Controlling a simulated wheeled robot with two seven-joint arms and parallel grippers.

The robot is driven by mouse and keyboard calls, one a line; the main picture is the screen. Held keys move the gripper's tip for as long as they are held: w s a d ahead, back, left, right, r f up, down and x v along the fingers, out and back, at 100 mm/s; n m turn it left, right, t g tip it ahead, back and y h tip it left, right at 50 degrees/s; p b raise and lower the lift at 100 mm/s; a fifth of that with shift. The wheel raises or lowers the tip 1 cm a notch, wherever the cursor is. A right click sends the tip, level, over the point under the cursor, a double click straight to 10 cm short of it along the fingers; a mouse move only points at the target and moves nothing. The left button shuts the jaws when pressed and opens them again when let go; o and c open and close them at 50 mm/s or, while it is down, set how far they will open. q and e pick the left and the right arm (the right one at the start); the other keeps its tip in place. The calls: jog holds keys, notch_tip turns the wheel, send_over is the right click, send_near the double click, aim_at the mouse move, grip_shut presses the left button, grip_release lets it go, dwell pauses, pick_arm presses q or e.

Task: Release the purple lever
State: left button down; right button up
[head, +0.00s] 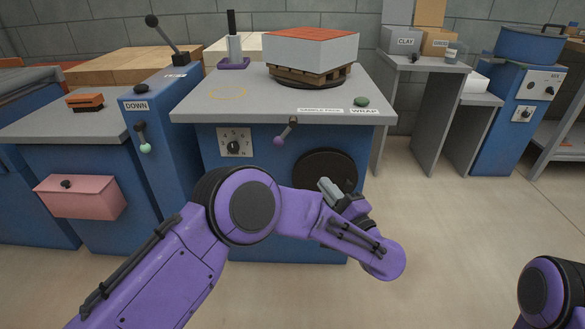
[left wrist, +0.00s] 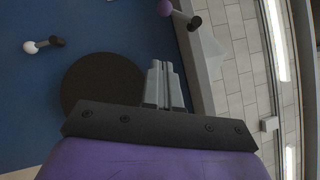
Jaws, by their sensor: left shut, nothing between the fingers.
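The purple lever (head: 279,140) is on the blue front of the middle bench, just under the grey top. Its dark pivot is above and its purple ball hangs down to the left. In the left wrist view, the purple lever (left wrist: 165,8) is at the top edge, partly cut off. My left gripper (head: 327,187) is to the right of the lever and below it, in front of the dark disc. Its fingers (left wrist: 165,68) are together and empty, apart from the lever. My right gripper is out of view; only part of my right arm shows at the lower right.
The dark round disc (head: 322,165) is on the bench front behind my left gripper. A dial (head: 235,146) is left of the lever. A white-knobbed lever (left wrist: 32,46) shows in the wrist view. The bench top (head: 215,103) holds a pallet (head: 308,74) with a stack.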

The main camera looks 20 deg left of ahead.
aim_at(285, 133)
pick_arm(q)
jog(key=s+a+r+b+x, duration=0.1)
jog(key=s+x, duration=0.1)
jog(key=x, duration=1.1)
jog(key=shift+a, duration=0.3)
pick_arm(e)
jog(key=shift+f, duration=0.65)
pick_arm(q)
jog(key=shift+b, duration=0.3)
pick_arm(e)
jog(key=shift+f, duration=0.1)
